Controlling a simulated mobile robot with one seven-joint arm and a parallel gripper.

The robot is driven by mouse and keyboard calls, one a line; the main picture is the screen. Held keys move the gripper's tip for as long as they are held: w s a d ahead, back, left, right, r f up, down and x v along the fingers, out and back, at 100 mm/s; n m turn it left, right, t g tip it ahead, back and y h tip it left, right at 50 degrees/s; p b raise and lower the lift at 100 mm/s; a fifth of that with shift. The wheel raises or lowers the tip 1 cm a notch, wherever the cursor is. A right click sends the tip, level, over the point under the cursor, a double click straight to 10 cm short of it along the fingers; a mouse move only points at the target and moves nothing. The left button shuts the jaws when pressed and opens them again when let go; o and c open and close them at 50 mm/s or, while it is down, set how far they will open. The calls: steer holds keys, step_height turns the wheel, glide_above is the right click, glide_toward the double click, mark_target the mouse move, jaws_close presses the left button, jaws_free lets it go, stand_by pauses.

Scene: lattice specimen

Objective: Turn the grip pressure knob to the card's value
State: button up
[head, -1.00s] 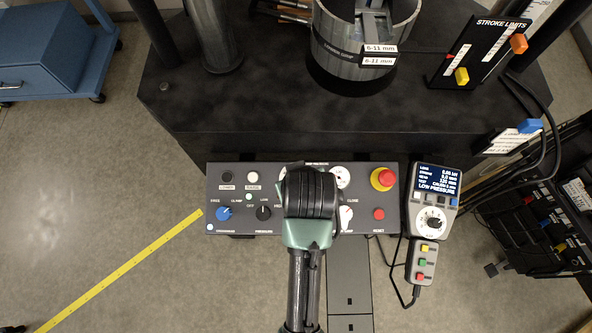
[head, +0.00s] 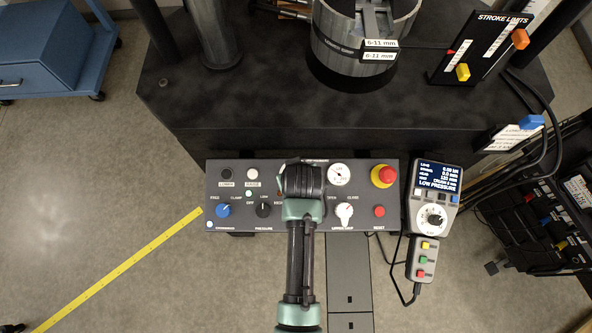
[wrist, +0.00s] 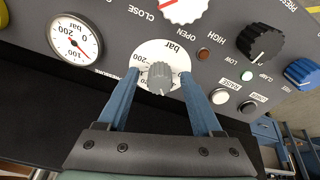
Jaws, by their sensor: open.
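The grey grip pressure knob (wrist: 160,77) sits on a white round dial (wrist: 157,50) marked "bar" and "200" in the wrist view. Its white pointer mark faces the bottom of the picture. My gripper (wrist: 161,75) is open, with one blue finger on each side of the knob and a visible gap to it. In the head view my gripper (head: 303,180) covers this knob on the control panel (head: 385,222). A white card (head: 515,136) with a blue clip is at the right; its text is too small to read.
A pressure gauge (wrist: 75,40) is beside the knob. A white open/close knob (head: 344,213), a black low/high knob (head: 263,210), a blue knob (head: 223,210) and a red emergency button (head: 383,175) share the panel. A pendant (head: 436,197) stands at its right.

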jaws_close()
steer(key=shift+r, duration=0.1)
stand_by(0.3)
steer(key=m+p, duration=0.1)
steer(key=m, duration=0.2)
steer(key=shift+p, duration=0.4)
steer(key=shift+a+m+h+p, duration=0.1)
steer(key=shift+m+h+p, duration=0.6)
steer(key=shift+m, duration=1.8)
jaws_free()
